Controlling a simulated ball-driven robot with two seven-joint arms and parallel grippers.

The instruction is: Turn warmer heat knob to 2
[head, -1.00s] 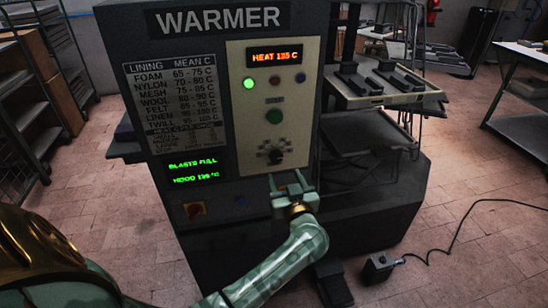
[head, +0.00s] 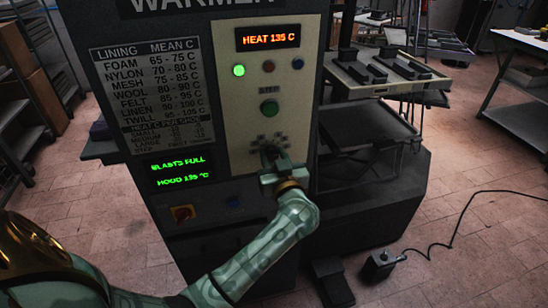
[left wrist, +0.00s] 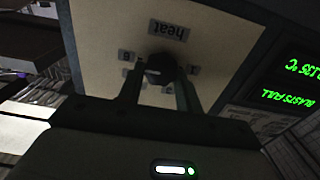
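The dark heat knob (left wrist: 160,68) sits on the warmer's beige panel (left wrist: 95,45), under an upside-down "heat" label (left wrist: 168,31) in the left wrist view. Small number tags surround it; the knob's pointer setting is not readable. My left gripper (head: 270,152) is at the panel in front of the knob and mostly hides it in the head view. In the left wrist view its two fingers (left wrist: 158,82) stand apart on either side of the knob, with narrow gaps showing; the gripper looks open. My right gripper is not in view.
The warmer's orange display (head: 270,37) reads HEAT 135 C. Above the knob are a lit green lamp (head: 239,71) and a green button (head: 269,108). A green text display (head: 180,171) and a red switch (head: 184,213) are at lower left. Trays (head: 380,75) stand right.

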